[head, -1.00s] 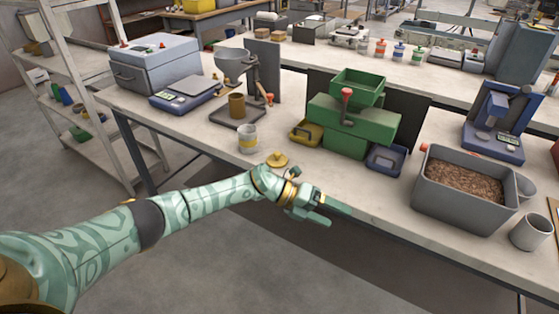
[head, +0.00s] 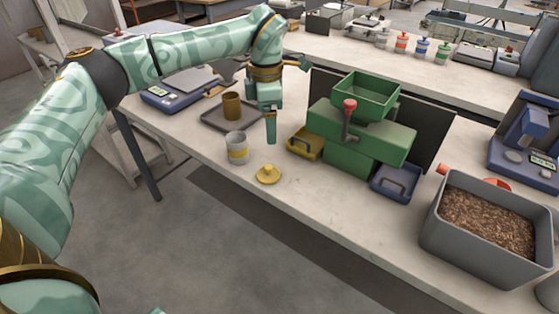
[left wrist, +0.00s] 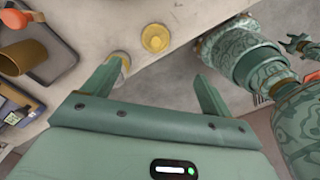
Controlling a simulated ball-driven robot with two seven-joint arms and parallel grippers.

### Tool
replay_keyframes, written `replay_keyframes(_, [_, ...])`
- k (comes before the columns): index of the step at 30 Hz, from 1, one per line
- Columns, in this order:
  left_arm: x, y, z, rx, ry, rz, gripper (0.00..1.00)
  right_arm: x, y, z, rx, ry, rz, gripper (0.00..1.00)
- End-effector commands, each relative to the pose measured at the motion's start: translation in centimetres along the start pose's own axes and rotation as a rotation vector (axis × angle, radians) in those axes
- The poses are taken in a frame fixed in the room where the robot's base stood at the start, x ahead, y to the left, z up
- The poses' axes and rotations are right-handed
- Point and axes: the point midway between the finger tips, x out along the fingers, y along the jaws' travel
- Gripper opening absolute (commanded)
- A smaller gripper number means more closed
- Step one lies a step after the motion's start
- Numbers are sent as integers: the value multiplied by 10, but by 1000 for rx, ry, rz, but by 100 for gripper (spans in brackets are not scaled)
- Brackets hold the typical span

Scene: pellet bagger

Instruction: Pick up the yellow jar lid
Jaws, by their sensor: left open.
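The yellow jar lid (head: 268,174), a disc with a knob on top, lies on the bench near its front edge. It also shows in the left wrist view (left wrist: 155,38), beyond the fingertips. A white jar with a yellow band (head: 237,147) stands just left of the lid; in the left wrist view my left finger partly covers it. My left gripper (head: 271,136) points down above the bench, behind and apart from the lid. Its two fingers (left wrist: 155,85) are spread and empty. What seems to be my right gripper (left wrist: 302,45) shows small at the left wrist view's right edge, its jaw state unclear.
A green machine (head: 360,135) with a red-knobbed lever stands right of the lid, with a yellow bin (head: 304,146) and a blue bin (head: 395,186) beside it. A brown cup (head: 232,106) stands on a dark tray behind the jar. A grey pellet tub (head: 470,262) is at right.

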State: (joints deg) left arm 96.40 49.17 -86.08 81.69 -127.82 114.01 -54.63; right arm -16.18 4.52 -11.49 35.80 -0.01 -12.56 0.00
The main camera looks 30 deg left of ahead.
Motion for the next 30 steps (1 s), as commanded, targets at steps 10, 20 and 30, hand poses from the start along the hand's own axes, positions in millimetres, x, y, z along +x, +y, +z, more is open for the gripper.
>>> replay_keyframes(10, [65,2,-4,-1,15,4,85,20,-10,33,0,-55,-16,42])
replay_keyframes(20, [109,3,-4,-2,10,8,85,34,-9,30,0,-54,-16,42])
replay_keyframes(30, [156,6,-8,-1,13,4,85,55,-12,38,0,-73,-23,42])
